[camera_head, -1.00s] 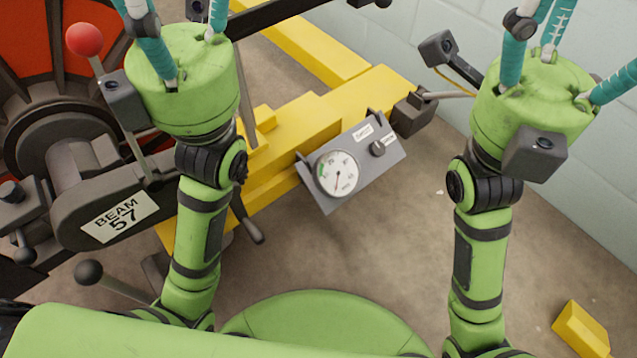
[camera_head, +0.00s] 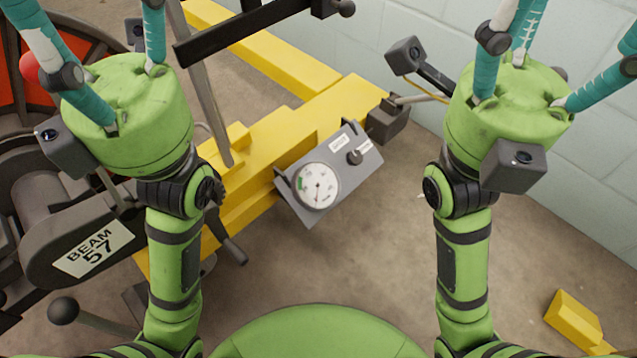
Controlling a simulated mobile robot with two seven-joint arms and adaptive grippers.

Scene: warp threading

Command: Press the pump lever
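A grey panel (camera_head: 352,185) on the yellow frame carries a round white gauge (camera_head: 317,187) and a black knob (camera_head: 355,157). A dark handle (camera_head: 229,242) sticks out below the yellow frame, and a grey bar (camera_head: 205,85) rises behind it. I cannot tell which of these is the pump lever. My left gripper (camera_head: 90,45) is at the upper left, left of the grey bar, apart from the panel. My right gripper (camera_head: 550,50) is at the upper right, against the wall. Both have spread teal fingers with tips out of frame. Nothing shows held.
A machine arm labelled BEAM 57 (camera_head: 93,247) and a ball-ended lever (camera_head: 63,311) are at the left. A black crossbar (camera_head: 245,32) spans the top. A yellow block (camera_head: 574,320) lies on the floor at lower right.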

